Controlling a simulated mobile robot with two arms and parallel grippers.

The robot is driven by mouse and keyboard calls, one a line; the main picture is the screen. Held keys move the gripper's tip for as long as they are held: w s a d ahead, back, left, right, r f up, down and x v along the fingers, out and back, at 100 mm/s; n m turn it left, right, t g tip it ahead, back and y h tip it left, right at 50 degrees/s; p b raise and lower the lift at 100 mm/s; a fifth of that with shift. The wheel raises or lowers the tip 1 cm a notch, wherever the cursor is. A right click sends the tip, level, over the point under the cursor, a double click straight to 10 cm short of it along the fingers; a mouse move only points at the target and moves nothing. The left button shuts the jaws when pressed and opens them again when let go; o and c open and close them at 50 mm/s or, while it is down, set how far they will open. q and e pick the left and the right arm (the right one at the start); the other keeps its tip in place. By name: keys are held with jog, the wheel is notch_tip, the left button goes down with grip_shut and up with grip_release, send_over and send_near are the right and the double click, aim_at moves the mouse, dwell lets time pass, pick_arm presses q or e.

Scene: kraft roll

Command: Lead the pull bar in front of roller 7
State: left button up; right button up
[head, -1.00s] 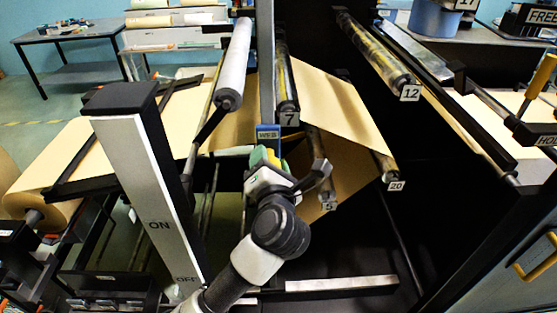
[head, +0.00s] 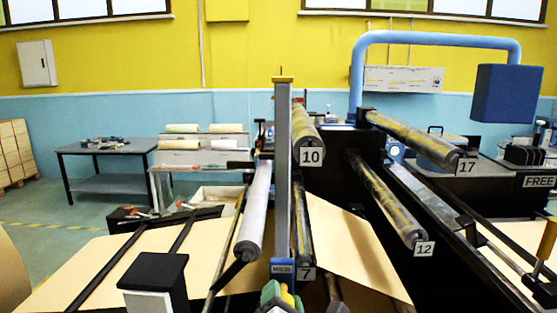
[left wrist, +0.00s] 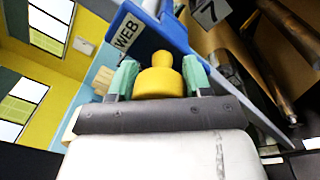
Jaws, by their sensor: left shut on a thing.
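My left gripper (head: 280,296) is at the bottom edge of the head view. In the left wrist view its green fingers (left wrist: 158,80) are shut on a yellow knob (left wrist: 160,84) in front of a blue block marked WEB. This block (head: 283,266) appears to be the near end of the pull bar; a long grey bar (head: 283,170) rises behind it in the picture. Roller 7 (head: 302,225) lies just right of the bar, its number plate (head: 307,273) beside the blue block. The plate also shows in the left wrist view (left wrist: 207,12). My right gripper is not in view.
A pale roller (head: 255,210) lies left of the bar. Roller 10 (head: 305,125) is above roller 7; rollers 12 (head: 385,200) and 17 (head: 410,138) are to the right. Brown paper (head: 350,245) slopes down right of roller 7. A black-topped post (head: 153,275) stands at the lower left.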

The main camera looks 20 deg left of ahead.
aim_at(279, 274)
pick_arm(q)
notch_tip(279, 274, up, 3)
jog(key=shift+r+p, duration=0.15)
jog(key=shift+p, duration=0.7)
jog(key=r, duration=2)
jog(key=shift+s+a+r+b, duration=0.15)
jog(key=shift+a+r+b, duration=0.15)
jog(key=shift+r, duration=0.2)
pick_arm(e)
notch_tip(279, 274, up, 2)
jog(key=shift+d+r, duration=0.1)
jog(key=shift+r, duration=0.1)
pick_arm(q)
jog(key=shift+a, duration=0.1)
jog(key=shift+r, duration=0.1)
